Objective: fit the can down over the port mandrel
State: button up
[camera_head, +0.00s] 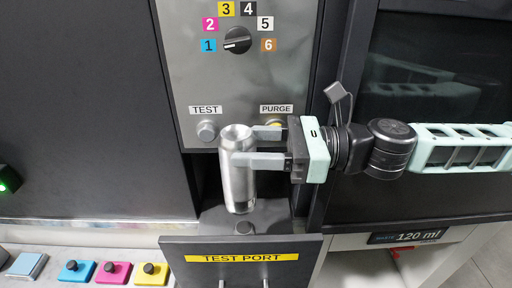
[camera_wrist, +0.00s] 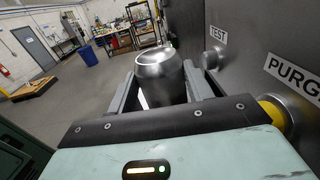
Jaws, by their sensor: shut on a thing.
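The can (camera_head: 238,185) is a bare silver metal cylinder with a narrowed neck at the top. My gripper (camera_head: 243,147) is shut on its upper part, coming from the right, and holds it nearly upright in front of the dark recess above the test port (camera_head: 241,259). The can's lower end is above the port's dark top surface. In the wrist view the can (camera_wrist: 160,75) sits between the two fingers.
The grey panel above has a colour selector knob (camera_head: 237,40), a TEST button (camera_head: 207,131) and a PURGE button (camera_head: 276,126), the latter close behind my gripper. Coloured blocks with black knobs, such as the magenta one (camera_head: 112,271), stand at lower left.

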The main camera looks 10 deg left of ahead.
aim_at(255, 177)
jog(key=shift+f, duration=0.35)
jog(key=shift+r, duration=0.1)
jog(key=shift+d+p, duration=0.15)
jog(key=shift+p, duration=0.3)
jog(key=shift+f+b, duration=1.8)
jog(key=shift+f, duration=1.15)
jog(key=shift+p, duration=0.7)
